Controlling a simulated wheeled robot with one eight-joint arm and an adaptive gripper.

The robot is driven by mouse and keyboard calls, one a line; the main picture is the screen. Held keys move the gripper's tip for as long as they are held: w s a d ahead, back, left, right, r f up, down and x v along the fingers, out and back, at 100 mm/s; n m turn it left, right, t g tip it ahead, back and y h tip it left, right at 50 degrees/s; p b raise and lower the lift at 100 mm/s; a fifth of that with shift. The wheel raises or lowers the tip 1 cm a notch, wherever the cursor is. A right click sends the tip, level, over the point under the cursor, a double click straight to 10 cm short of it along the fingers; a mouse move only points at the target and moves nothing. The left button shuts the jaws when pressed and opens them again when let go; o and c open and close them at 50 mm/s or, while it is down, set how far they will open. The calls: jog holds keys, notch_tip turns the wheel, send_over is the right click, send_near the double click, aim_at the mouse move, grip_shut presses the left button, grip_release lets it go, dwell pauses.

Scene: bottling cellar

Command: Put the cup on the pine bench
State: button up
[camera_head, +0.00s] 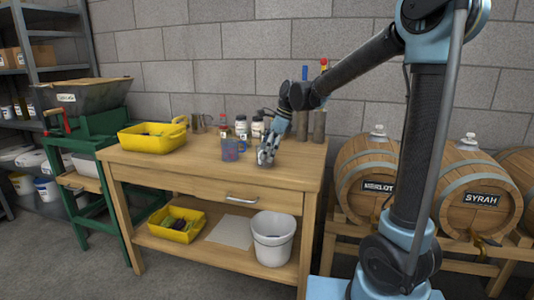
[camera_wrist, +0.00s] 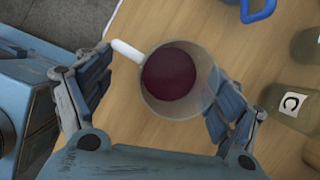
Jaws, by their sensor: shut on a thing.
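The cup (camera_wrist: 205,84) is clear-walled with a pale handle and holds dark red liquid; in the wrist view it sits upright between my fingers, its handle toward the left finger. My gripper (camera_head: 268,151) is shut on it, fingers pointing down over the right part of the pine bench (camera_head: 195,158). The wrist view also shows my gripper (camera_wrist: 155,105). In the head view my fingers mostly hide the cup, low at the bench top; I cannot tell whether its base touches the wood.
A blue mug (camera_head: 231,150) stands just left of my gripper. Several jars and bottles (camera_head: 241,126) stand behind. A yellow tub (camera_head: 152,138) is at the bench's left. A white bucket (camera_head: 272,240) is on the lower shelf. Barrels (camera_head: 366,180) are at right. The front bench top is clear.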

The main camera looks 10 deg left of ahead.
jog(key=o, duration=1)
jog(key=v, duration=1.2)
jog(key=s+d+f+n+t, duration=0.1)
jog(key=s+d+n, duration=0.1)
jog(key=d, duration=0.4)
jog(key=s+d+f+n, duration=0.2)
jog(key=d, duration=0.4)
jog(key=s+d+f+n+t+h, duration=0.2)
jog(key=s+d+f+n+h, duration=0.2)
jog(key=s+d+f+n, duration=0.7)
jog(key=s+d+f, duration=0.9)
jog(key=d, duration=0.3)
jog(key=shift+f+n, duration=0.2)
jog(key=shift+n, duration=0.2)
